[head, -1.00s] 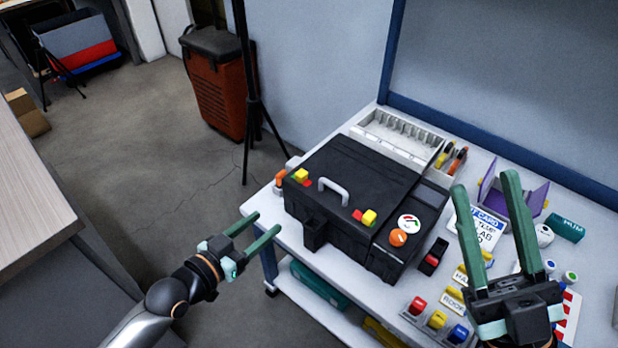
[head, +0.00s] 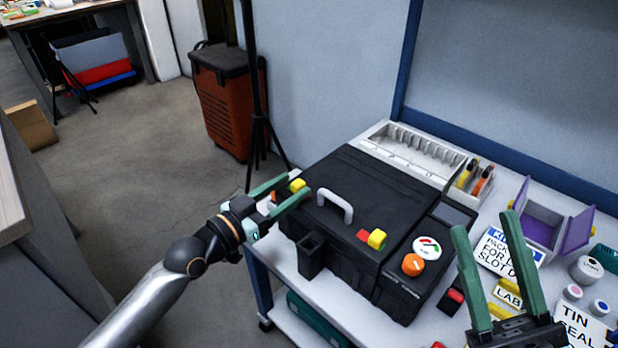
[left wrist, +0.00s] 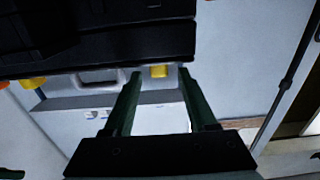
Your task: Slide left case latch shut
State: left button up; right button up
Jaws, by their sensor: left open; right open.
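The black case (head: 350,190) lies closed on the white bench, with a grey handle (head: 335,203) on top. The left latch (head: 298,185) is a yellow block at the handle's left; its red part is hidden behind my finger. It also shows in the left wrist view (left wrist: 160,71), between the fingertips. My left gripper (head: 297,184) is open, with one finger on each side of the latch; contact cannot be told. The right latch (head: 377,238) is yellow beside a red patch. My right gripper (head: 486,223) is open and empty, right of the case.
An orange knob (head: 413,265) and a round gauge (head: 427,247) are on the case's right part. A white slotted rack (head: 400,160) stands behind it. A purple box (head: 541,232), label cards and small jars fill the bench's right side. Open floor lies left of the bench.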

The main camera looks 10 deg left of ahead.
aim_at(309, 184)
pick_arm(q)
jog(key=b+x, duration=0.1)
jog(key=x, duration=0.5)
jog(key=shift+c, duration=0.2)
grip_shut()
dwell(1.2)
